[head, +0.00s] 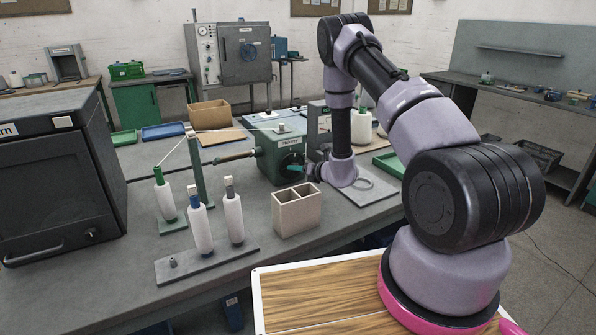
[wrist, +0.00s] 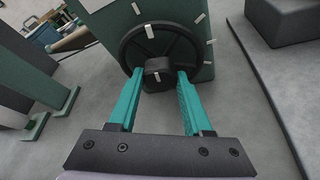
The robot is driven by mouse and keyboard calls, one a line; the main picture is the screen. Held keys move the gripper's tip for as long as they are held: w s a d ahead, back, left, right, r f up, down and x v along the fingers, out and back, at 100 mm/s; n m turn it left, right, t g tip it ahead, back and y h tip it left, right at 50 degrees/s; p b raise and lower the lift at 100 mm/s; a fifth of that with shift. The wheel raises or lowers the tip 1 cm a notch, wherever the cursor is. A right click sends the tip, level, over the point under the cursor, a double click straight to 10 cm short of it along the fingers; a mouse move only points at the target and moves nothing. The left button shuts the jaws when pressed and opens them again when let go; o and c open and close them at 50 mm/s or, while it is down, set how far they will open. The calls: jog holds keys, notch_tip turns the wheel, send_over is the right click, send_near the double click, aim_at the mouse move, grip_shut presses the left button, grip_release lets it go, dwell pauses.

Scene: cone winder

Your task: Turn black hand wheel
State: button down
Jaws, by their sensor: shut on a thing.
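The black hand wheel (wrist: 181,46) is on the side of the green winder box, with a dark hub or knob (wrist: 158,72) at its front. In the head view the wheel (head: 291,163) shows small and partly covered on the green box (head: 270,150). My gripper (wrist: 160,78) has two teal fingers, one on each side of the hub, and is shut on it. In the head view my gripper (head: 306,170) is at the wheel, with my wrist to its right. The exact contact of the fingertips is hard to see.
A beige divided box (head: 297,212) stands in front of the winder. White yarn cones on a grey stand (head: 205,258) are at the left front. A dark cabinet (head: 50,180) fills the left. A grey base plate (head: 375,198) lies under my wrist.

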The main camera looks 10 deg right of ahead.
jog(key=m+y, duration=0.2)
jog(key=m, duration=0.1)
jog(key=shift+d+f, duration=0.1)
jog(key=shift+d, duration=0.1)
jog(key=m+y, duration=0.2)
jog(key=m, duration=0.2)
jog(key=shift+f+m+t, duration=0.1)
jog(key=shift+m+t, duration=0.2)
jog(key=shift+t, duration=0.1)
dwell(0.4)
jog(key=shift+c, duration=1.6)
grip_release()
jog(key=v, duration=1)
jog(key=shift+s+d+f, duration=0.1)
jog(key=shift+s+d, duration=0.15)
